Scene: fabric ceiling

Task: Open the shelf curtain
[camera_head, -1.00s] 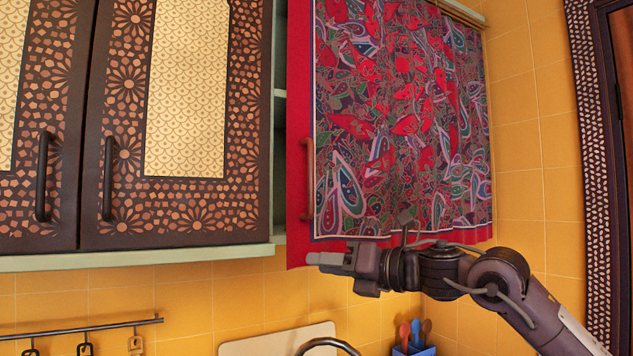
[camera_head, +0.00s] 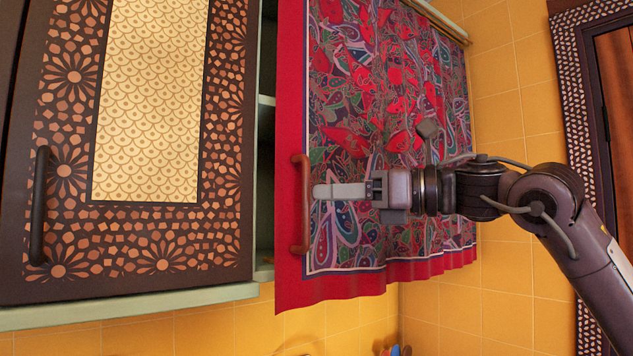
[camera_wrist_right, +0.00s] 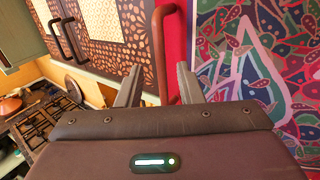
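The shelf curtain (camera_head: 385,120) is red with a patterned panel and hangs across the shelf, with a narrow dark gap at its left edge. A reddish-brown upright bar handle (camera_head: 302,170) is on its left border. My right gripper (camera_head: 318,191) is level with the handle's lower half, its fingertips close to the bar. In the right wrist view, its two fingers (camera_wrist_right: 160,72) stand apart and the handle (camera_wrist_right: 165,35) shows between them, nearer the right finger. Whether either finger touches it cannot be told. My left gripper is not in view.
A dark cabinet door (camera_head: 150,222) with inlaid flowers and a black handle (camera_head: 38,205) is left of the curtain. A yellow tiled wall (camera_head: 510,110) and a door frame (camera_head: 580,90) are to the right. A stove (camera_wrist_right: 50,115) shows low in the wrist view.

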